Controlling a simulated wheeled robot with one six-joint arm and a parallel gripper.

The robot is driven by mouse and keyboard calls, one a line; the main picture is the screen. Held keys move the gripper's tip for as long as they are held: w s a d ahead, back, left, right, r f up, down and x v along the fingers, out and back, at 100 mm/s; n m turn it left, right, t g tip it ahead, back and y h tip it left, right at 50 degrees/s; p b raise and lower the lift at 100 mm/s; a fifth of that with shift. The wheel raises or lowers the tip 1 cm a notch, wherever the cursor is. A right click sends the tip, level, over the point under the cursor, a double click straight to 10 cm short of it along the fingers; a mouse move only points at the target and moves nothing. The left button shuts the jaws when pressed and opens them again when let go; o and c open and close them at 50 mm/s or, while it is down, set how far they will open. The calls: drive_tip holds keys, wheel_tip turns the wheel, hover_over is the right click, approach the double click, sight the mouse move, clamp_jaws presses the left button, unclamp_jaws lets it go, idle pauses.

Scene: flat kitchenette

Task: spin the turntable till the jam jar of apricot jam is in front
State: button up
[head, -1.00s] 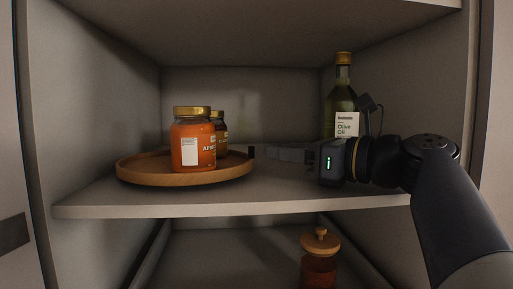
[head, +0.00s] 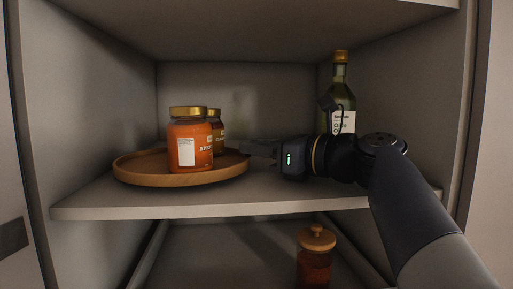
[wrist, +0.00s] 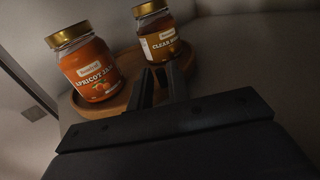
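The round wooden turntable (head: 140,178) stands on the shelf at left; its rim also shows in the wrist view (wrist: 122,104). The orange apricot jam jar (head: 189,146), gold-lidded, stands upright near its front. The wrist view shows the apricot label on this jar (wrist: 90,72). A second, darker amber jar (head: 218,139) stands behind it, partly hidden; the wrist view shows it (wrist: 160,40) with a label starting "CLEAR". My gripper (head: 243,148) points left at the turntable's right edge. Its fingers (wrist: 158,74) are close together and hold nothing visible; whether they touch the rim is unclear.
An olive oil bottle (head: 341,92) stands at the back right, partly hidden behind my arm. A lidded jar (head: 315,262) stands on the lower shelf. Side walls and an upper shelf enclose the space. The shelf front (head: 270,199) is bare.

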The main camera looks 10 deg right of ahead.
clamp_jaws()
drive_tip(key=shift+s+a+m+t+h, duration=0.3)
drive_tip(key=shift+s+m+t+h, duration=0.3)
drive_tip(key=shift+s+t+h, duration=0.15)
drive_tip(key=shift+s+a+m+t+h, duration=0.25)
drive_tip(key=shift+s+m+t+h, duration=0.35)
drive_tip(key=shift+s, duration=0.2)
drive_tip(key=shift+s+a, duration=0.25)
drive_tip(key=shift+s, duration=0.35)
drive_tip(key=shift+o, duration=2)
unclamp_jaws()
